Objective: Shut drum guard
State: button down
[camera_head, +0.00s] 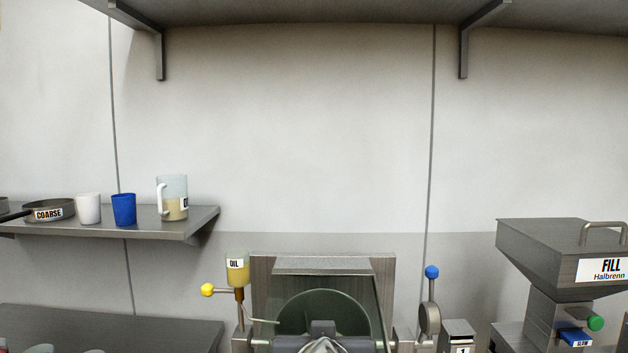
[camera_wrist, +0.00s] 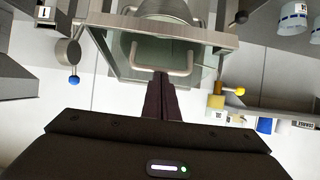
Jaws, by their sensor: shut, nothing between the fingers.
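The drum guard (camera_wrist: 125,55) is a clear, greenish panel with a grey frame edge and a pale U-shaped handle (camera_wrist: 188,58) in the wrist view, which looks upside down. My gripper (camera_wrist: 161,77) is shut and empty, its dark fingertips at the middle of the handle bar; whether they touch it I cannot tell. In the head view the guard (camera_head: 378,308) is a tinted pane in front of the round drum (camera_head: 325,303) in the grey dryer housing (camera_head: 262,290). Its lower part is out of frame, and how far it stands open is unclear.
An oil cup (camera_head: 237,272) with a yellow-knobbed lever (camera_head: 208,290) stands left of the housing. A blue-knobbed lever (camera_head: 432,273) and the fill hopper (camera_head: 560,255) are on the right. A shelf (camera_head: 190,225) with cups is at the left.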

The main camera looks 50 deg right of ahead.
jog(key=shift+f, duration=0.1)
dwell(0.7)
jog(key=v, duration=1.2)
jog(key=shift+a, duration=0.2)
dwell(0.7)
jog(key=shift+s+a, duration=0.1)
jog(key=shift+s+a+r, duration=0.25)
jog(key=shift+s+r, duration=0.2)
jog(key=shift+f, duration=0.1)
dwell(0.4)
jog(key=w+a+f+n+g+y, duration=0.1)
jog(key=w+a+f+n+y, duration=0.2)
jog(key=a+f, duration=0.4)
jog(key=w+a+f+n+g+y, duration=0.2)
jog(key=w+a+f+n+y, duration=0.2)
jog(key=f, duration=0.8)
jog(key=a+n+y, duration=0.2)
jog(key=a, duration=0.2)
jog(key=shift+w+a+f+n+y, duration=0.25)
jog(key=shift+a+f+n+y, duration=0.05)
jog(key=shift+a+f, duration=0.05)
